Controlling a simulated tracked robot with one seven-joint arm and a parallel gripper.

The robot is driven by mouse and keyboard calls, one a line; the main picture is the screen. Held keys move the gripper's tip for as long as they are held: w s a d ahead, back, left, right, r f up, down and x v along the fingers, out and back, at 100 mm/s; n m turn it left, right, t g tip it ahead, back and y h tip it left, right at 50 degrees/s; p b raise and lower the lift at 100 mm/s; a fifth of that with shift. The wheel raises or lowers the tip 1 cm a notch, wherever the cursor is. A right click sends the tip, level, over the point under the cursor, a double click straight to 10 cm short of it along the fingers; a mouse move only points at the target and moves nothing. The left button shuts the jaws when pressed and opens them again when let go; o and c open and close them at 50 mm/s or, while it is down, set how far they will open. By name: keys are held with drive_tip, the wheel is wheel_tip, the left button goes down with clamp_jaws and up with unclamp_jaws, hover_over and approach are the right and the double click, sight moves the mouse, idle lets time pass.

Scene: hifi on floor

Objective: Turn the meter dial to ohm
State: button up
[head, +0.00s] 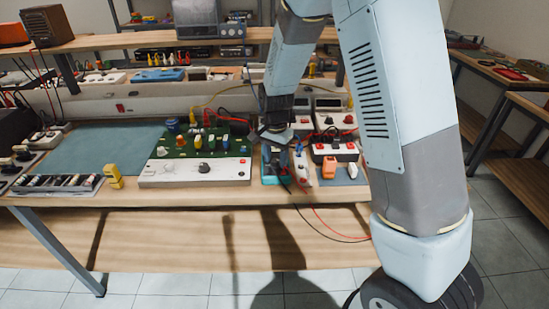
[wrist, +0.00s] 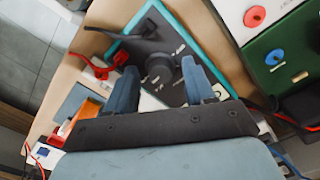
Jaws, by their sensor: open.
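The meter has a teal case and dark face. It lies near the bench's front edge in the head view (head: 270,180) and fills the upper middle of the wrist view (wrist: 182,42). Its round dark dial (wrist: 159,68) has pale marks beside it, too small to read. My gripper (wrist: 161,66) is open, with one blue finger on each side of the dial in the wrist view. I cannot tell whether the fingers touch it. In the head view my gripper (head: 275,136) is over the meter and hides part of it, including the dial.
A white panel (head: 195,172) and green circuit board (head: 205,143) stand left. Several small devices crowd the right. A blue-green mat (head: 110,147) is clear.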

sight(275, 160)
wheel_tip(275, 160, up, 13)
drive_tip(key=shift+r, duration=0.2)
idle(0.3)
